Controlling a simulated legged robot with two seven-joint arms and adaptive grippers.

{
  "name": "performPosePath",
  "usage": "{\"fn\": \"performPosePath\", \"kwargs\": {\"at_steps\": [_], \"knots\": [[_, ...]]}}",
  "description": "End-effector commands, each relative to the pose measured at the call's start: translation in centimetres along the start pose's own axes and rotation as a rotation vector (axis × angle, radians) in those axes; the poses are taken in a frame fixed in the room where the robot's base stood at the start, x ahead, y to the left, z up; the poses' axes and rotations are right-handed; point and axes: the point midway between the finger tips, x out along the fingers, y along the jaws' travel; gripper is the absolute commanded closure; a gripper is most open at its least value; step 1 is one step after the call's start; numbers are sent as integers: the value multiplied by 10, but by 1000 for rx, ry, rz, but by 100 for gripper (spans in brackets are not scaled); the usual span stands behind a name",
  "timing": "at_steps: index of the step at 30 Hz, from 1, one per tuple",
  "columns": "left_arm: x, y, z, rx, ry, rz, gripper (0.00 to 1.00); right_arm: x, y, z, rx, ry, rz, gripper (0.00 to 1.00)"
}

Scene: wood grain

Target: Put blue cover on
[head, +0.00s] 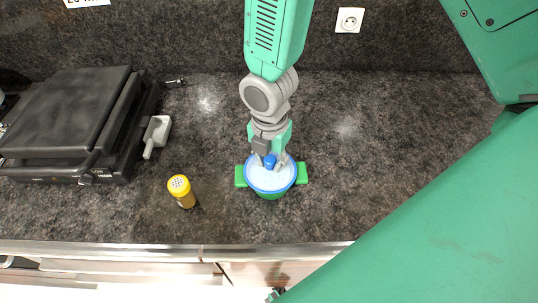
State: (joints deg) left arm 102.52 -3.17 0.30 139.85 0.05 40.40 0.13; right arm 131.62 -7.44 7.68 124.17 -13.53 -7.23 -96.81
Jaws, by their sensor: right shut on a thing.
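The blue cover (257,181) has a blue rim, a pale see-through middle and a blue knob. It lies over the mouth of a green pot (302,173) with two side handles, in the middle of the counter. From above I cannot tell whether the rim is touching the pot all round. My right gripper (270,160) points down at the cover, shut on its knob; the fingers partly hide the far side of the rim. My left gripper does not show.
A yellow-capped shaker (181,190) stands left of the pot. A black grill (68,110) and a small grey scoop-like thing (157,132) are farther left. A wall socket (349,20) is at the back. The counter's front edge (120,249) is near; counter right of the pot is clear.

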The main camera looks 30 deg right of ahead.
Motion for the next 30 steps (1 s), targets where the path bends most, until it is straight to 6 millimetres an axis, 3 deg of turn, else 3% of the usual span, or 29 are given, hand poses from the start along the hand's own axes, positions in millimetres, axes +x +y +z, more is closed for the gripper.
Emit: {"fn": "performPosePath", "kwargs": {"at_steps": [30], "knots": [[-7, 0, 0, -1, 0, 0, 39, -1, 0, -1, -1, -1, -1, 100]]}}
